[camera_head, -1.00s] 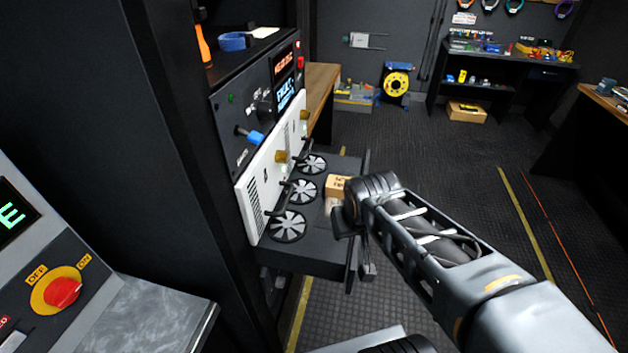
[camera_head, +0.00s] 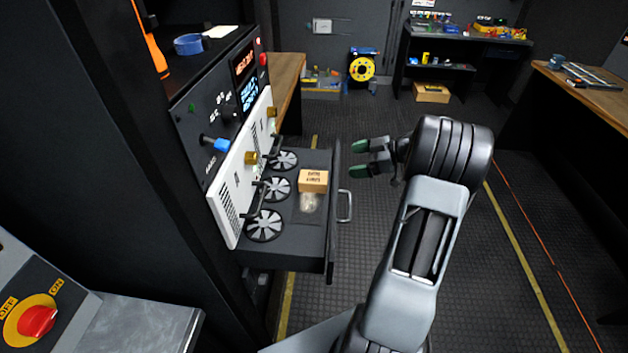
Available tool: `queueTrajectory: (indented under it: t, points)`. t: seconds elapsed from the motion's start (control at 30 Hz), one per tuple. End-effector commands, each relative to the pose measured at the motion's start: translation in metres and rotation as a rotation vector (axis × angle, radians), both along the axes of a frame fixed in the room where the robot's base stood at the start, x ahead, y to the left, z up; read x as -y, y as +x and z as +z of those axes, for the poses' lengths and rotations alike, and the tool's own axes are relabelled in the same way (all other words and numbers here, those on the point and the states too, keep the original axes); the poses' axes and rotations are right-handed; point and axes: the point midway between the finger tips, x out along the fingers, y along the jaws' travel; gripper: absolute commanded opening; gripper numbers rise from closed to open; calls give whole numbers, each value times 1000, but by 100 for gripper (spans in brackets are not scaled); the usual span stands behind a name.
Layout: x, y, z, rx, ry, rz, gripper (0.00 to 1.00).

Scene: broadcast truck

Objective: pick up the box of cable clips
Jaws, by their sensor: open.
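A small tan cardboard box (camera_head: 313,181) with dark printing sits in the open drawer (camera_head: 300,240) of the black rack, towards the drawer's front panel. The print is too small to read surely as cable clips. My gripper (camera_head: 358,157) is open and empty, outside the drawer, to the right of its front panel and a little beyond the box. Its two green-tipped fingers point left. It does not touch the box or the drawer handle (camera_head: 345,206).
Several round fans (camera_head: 264,225) line the drawer's left side. A clear rounded item (camera_head: 309,202) lies by the box. The rack's white panel (camera_head: 236,185) has protruding knobs and handles. A workbench (camera_head: 588,95) stands at right. The floor (camera_head: 440,300) right of the drawer is open.

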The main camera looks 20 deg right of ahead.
Motion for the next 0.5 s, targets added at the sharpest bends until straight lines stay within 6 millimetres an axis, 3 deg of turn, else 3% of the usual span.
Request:
queueTrajectory:
  t: [0.17, 0.5]
  points:
    - [-3, -13, -13, -62, 48, 67, 94]
    - [-49, 10, -36, -70, 53, 78, 94]
